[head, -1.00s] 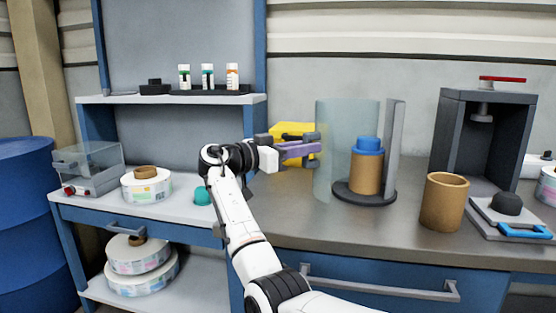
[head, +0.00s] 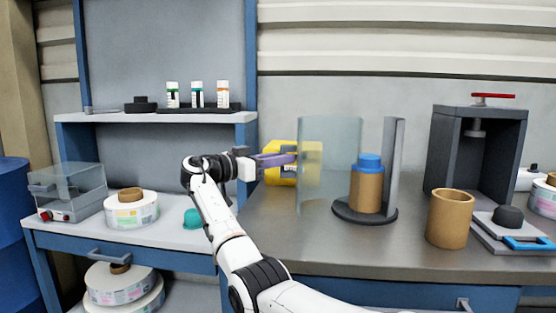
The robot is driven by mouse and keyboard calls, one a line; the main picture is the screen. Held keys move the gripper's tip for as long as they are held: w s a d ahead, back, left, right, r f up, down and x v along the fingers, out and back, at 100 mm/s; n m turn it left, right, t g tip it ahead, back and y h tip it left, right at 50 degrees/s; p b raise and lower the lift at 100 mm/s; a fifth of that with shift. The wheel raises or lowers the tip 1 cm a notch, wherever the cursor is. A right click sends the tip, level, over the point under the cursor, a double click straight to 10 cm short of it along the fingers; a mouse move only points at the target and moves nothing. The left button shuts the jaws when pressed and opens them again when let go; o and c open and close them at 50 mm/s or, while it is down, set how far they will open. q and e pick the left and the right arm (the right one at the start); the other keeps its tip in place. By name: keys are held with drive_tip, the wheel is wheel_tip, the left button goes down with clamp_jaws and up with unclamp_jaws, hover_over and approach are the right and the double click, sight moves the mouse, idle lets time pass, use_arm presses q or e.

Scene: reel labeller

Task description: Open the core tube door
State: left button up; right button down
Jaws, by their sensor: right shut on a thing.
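The core tube door is a clear, curved panel (head: 328,160) standing to the left of a dark round base (head: 350,212). A brown core tube (head: 367,192) with a blue top (head: 369,162) stands upright on the base, beside a grey upright panel (head: 393,160). A gap shows between the door's right edge and the grey panel. My right gripper (head: 290,159), with purple fingers, is shut at the door's left edge. The exact grip point is too small to make out. My left gripper is not in view.
A yellow object (head: 283,176) stands behind my right gripper. A brown open tube (head: 450,218) and a dark press (head: 475,150) are at the right. White reels (head: 132,210) and a clear-lidded box (head: 70,192) are at the left.

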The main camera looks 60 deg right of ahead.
drive_tip(key=shift+s+d+r, duration=0.15)
drive_tip(key=shift+d, duration=0.1)
drive_tip(key=c, duration=1.6)
unclamp_jaws()
drive_tip(key=shift+c, duration=0.2)
drive_tip(key=v, duration=1.1)
drive_tip(key=shift+p, duration=0.3)
